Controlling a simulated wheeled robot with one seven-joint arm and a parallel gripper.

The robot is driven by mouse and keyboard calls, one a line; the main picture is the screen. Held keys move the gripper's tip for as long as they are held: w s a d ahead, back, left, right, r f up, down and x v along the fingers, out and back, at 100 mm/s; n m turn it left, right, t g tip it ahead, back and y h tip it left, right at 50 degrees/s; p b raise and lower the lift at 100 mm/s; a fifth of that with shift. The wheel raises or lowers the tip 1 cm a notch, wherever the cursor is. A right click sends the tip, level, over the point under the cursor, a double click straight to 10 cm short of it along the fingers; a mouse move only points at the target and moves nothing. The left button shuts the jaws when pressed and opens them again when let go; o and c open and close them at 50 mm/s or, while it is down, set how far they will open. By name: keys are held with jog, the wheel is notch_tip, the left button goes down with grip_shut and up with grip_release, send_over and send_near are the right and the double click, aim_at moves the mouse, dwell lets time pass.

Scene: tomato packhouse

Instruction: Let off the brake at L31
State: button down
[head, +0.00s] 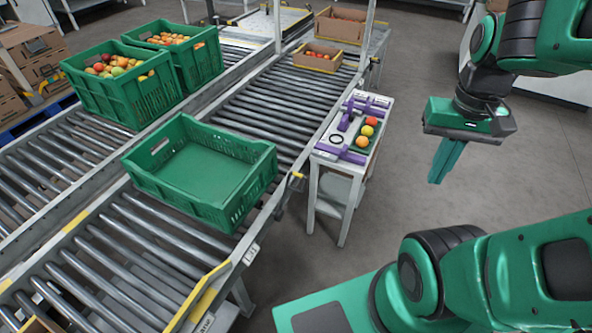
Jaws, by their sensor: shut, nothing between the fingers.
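My gripper (435,180) is shut and empty, pointing down over bare floor, to the right of the small side table. A short orange-yellow lever (297,175) sticks out from the near roller lane's right rail, beside the empty green crate; it may be a brake lever. Another small yellow piece (375,60) shows on the rail farther back. A small label plate (250,254) is on the rail nearer me, and another label (206,322) is at the bottom edge. Their writing is too small to read, so I cannot tell which spot is L31. My gripper is apart from all of these.
An empty green crate (150,178) sits on the near lane's rollers (110,262). Two green crates of tomatoes (135,100) (205,68) stand on the far lane. A small table (325,165) with purple tools and fruit stands between the rail and my gripper.

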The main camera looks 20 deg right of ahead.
jog(key=w+a+f+m+h, duration=0.1)
jog(key=w+f, duration=0.2)
jog(key=w, duration=0.9)
jog(key=w+a+f, duration=0.1)
jog(key=w+f, duration=0.2)
jog(key=w, duration=0.8)
jog(key=w+a+f, duration=0.5)
jog(key=w+f, duration=0.2)
jog(key=w, duration=0.1)
jog(key=w+a+f+m, duration=0.1)
jog(key=w+a+f, duration=0.5)
jog(key=w+f, duration=0.2)
jog(key=shift+w+f+m+t, duration=0.25)
jog(key=shift+w+m+t, duration=0.05)
jog(key=shift+t, duration=0.1)
notch_tip(320, 180, down, 9)
jog(key=s+a, duration=0.2)
